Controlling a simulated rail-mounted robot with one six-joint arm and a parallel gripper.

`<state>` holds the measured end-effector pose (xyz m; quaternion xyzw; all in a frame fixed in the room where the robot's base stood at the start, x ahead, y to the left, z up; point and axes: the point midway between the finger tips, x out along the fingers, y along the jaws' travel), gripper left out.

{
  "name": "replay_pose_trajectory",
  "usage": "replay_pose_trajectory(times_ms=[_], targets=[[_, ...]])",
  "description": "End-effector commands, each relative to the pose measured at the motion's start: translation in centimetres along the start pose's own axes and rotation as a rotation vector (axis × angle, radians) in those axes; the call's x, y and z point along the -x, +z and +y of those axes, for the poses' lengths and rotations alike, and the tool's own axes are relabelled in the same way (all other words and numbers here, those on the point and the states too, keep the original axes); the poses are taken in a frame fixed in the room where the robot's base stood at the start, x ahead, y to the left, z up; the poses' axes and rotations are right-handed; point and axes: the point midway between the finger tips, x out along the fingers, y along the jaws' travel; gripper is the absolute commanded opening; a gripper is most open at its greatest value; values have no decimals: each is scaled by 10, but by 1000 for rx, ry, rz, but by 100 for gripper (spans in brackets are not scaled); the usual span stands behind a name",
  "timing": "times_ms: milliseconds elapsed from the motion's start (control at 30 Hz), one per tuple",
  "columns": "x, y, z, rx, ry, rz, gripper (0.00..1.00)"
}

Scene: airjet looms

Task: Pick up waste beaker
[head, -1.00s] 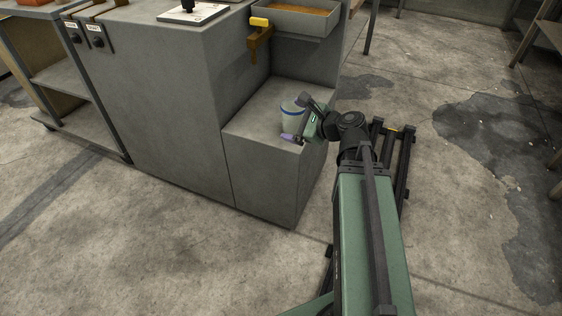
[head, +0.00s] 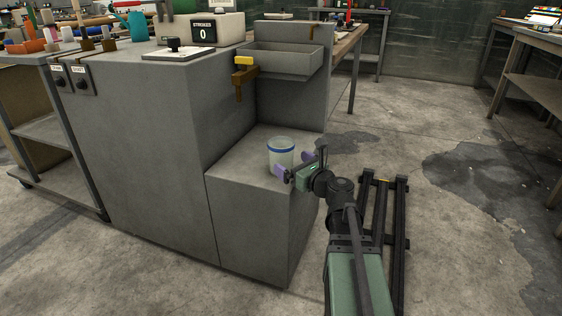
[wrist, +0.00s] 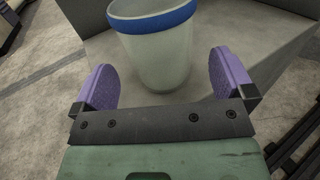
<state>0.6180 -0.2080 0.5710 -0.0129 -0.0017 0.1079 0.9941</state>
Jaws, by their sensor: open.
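The waste beaker (head: 281,153) is a pale translucent cup with a blue band near its rim. It stands upright on the low grey step (head: 240,160) of the machine, below a tray. In the wrist view the beaker (wrist: 158,55) is straight ahead of the gripper, centred between the fingers. My gripper (head: 294,165) is open, with purple finger pads. In the wrist view my gripper (wrist: 161,82) has one pad on each side of the beaker's lower part, with gaps visible. I cannot tell how far the pads reach around it.
A grey tray (head: 283,62) and a brass tap with a yellow handle (head: 244,75) overhang the step. The tall machine body (head: 140,140) stands to the left. A counter box reading 0 (head: 203,33) sits on top. Open floor (head: 450,240) lies to the right.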

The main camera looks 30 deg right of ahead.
Motion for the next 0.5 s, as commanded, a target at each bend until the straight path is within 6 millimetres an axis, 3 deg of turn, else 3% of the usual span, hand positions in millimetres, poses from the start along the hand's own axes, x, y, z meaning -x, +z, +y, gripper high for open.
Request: replay_pose_trajectory(times_ms=[233, 500], targets=[[-44, 0, 0, 1, 2, 0, 100], [-49, 0, 1, 1, 1, 0, 97]])
